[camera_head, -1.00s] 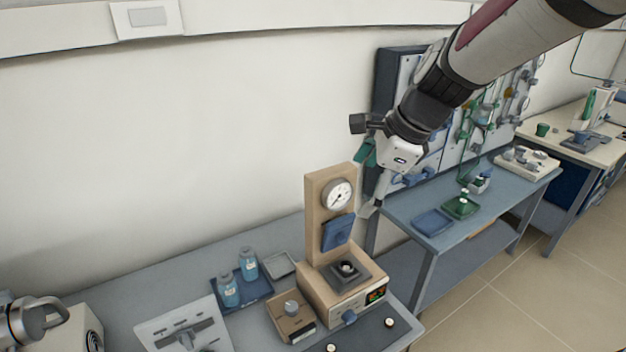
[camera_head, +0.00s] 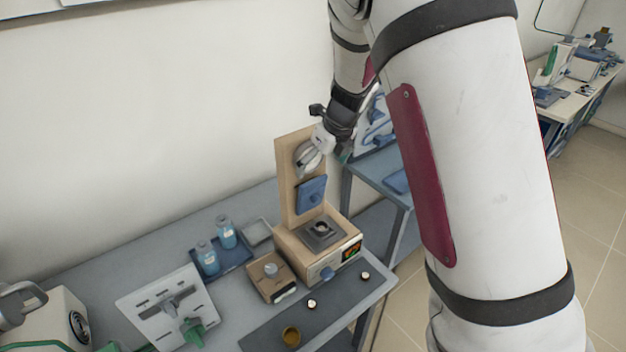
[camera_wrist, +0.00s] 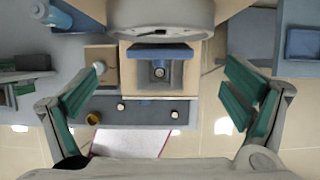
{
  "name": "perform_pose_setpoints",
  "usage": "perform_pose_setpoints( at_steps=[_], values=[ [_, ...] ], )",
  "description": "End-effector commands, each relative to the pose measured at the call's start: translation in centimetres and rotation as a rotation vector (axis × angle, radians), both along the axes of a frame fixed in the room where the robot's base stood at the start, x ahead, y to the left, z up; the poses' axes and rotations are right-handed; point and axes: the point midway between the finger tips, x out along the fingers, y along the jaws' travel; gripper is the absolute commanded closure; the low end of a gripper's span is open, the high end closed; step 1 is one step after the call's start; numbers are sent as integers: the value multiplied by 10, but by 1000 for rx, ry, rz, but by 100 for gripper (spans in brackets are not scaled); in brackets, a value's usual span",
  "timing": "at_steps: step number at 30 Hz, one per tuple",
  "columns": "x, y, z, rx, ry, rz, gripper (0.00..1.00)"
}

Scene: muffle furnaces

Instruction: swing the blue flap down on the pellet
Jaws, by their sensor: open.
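The blue flap (camera_head: 311,192) stands raised against the tan upright of a small press-like device. In the wrist view the flap (camera_wrist: 160,51) shows as a blue bar just below the round gauge. The pellet (camera_head: 321,227) appears as a small round piece on the dark square seat in front of and below the flap. It also shows in the wrist view (camera_wrist: 159,72), though small. My gripper (camera_wrist: 160,86) is open and empty, its teal-padded fingers spread wide either side of the device. In the head view my gripper (camera_head: 322,150) is beside the gauge, above the flap, its fingers partly hidden.
The gauge (camera_wrist: 160,20) sits close under the wrist camera. A tan block with a knob (camera_head: 271,276) stands left of the device. A blue tray (camera_head: 222,260) holds two bottles. A dark strip (camera_head: 320,315) with small round pieces and a brass cup (camera_head: 291,336) lies in front.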

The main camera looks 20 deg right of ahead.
Motion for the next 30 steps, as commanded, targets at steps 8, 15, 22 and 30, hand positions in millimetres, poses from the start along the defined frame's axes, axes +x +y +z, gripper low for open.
perform_pose_setpoints(
  at_steps=[8, 15, 22, 30],
  values=[
    [18, 7, -48, -1, 2, 0, 5],
    [26, 11, -69, -1, 0, 2, 5],
    [28, 12, -72, 0, -1, 2, 5],
    [28, 11, -72, 0, -1, 2, 39]
  ],
)
